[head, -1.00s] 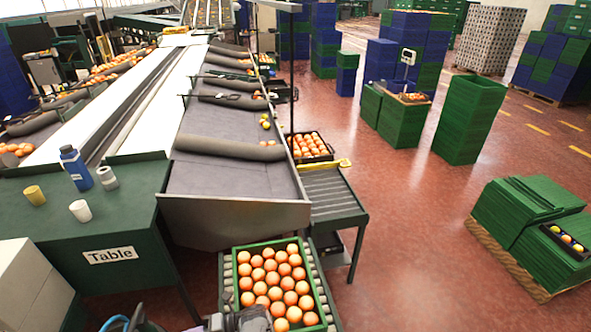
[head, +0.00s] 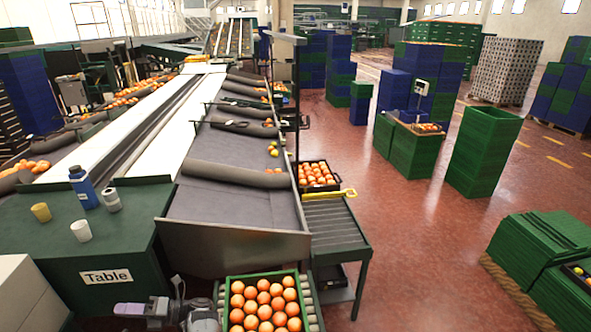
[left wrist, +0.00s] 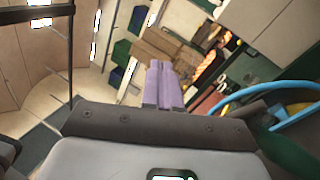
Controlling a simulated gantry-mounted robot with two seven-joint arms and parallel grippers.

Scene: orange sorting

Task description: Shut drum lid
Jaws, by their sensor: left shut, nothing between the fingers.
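I see no drum or lid that I can make out for sure in either view. My left gripper (head: 122,309) is at the bottom left of the head view, in front of the green table, with its purple fingers pointing left. In the left wrist view the two purple fingers (left wrist: 162,72) are pressed together with nothing between them. A blue curved band (left wrist: 240,93) and a dark green surface (left wrist: 276,146) show at the right of that view; I cannot tell what they belong to. My right gripper is not in view.
The green table (head: 85,245) holds a blue bottle (head: 84,188), a yellow cup (head: 41,212) and a white cup (head: 81,231). A green crate of oranges (head: 234,308) sits on rollers at the bottom. White boxes (head: 28,292) stand at lower left. Red floor (head: 415,255) is open to the right.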

